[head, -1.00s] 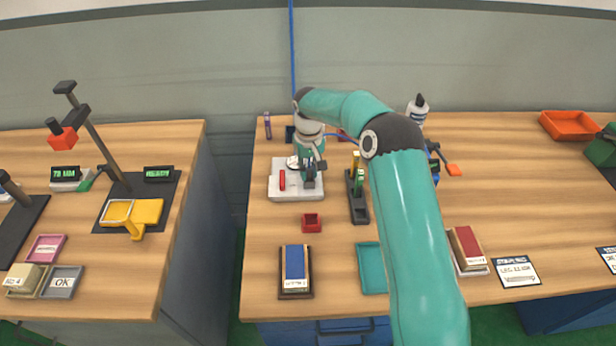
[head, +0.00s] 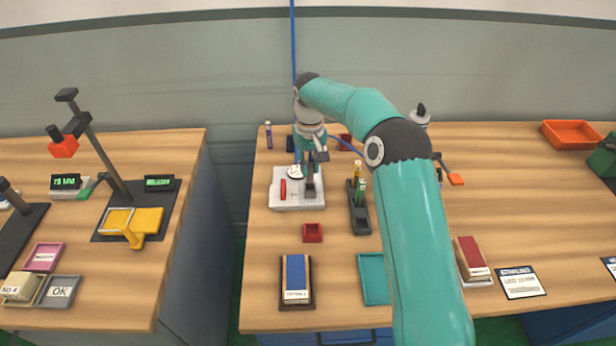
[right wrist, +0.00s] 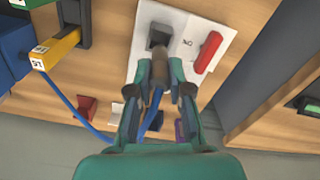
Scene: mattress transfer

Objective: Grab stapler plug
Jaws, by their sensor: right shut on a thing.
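The stapler plug (right wrist: 157,74) is a brownish-grey cylinder with a blue cord. My right gripper (right wrist: 166,92) is shut on it in the right wrist view. The plug's far end meets a dark square socket piece (right wrist: 163,36) on a white plate (right wrist: 202,27); I cannot tell whether it is seated in it. In the head view my right gripper (head: 313,168) points down over the right part of the white plate (head: 299,205), hiding most of the plug. A red switch (head: 283,190) is on the plate's left. My left gripper is not in view.
A small red box (head: 313,233) stands in front of the plate. A black holder (head: 359,219) with yellow and green pieces is to its right. The blue cord (right wrist: 85,117) curves across the bench. A gap separates the two benches.

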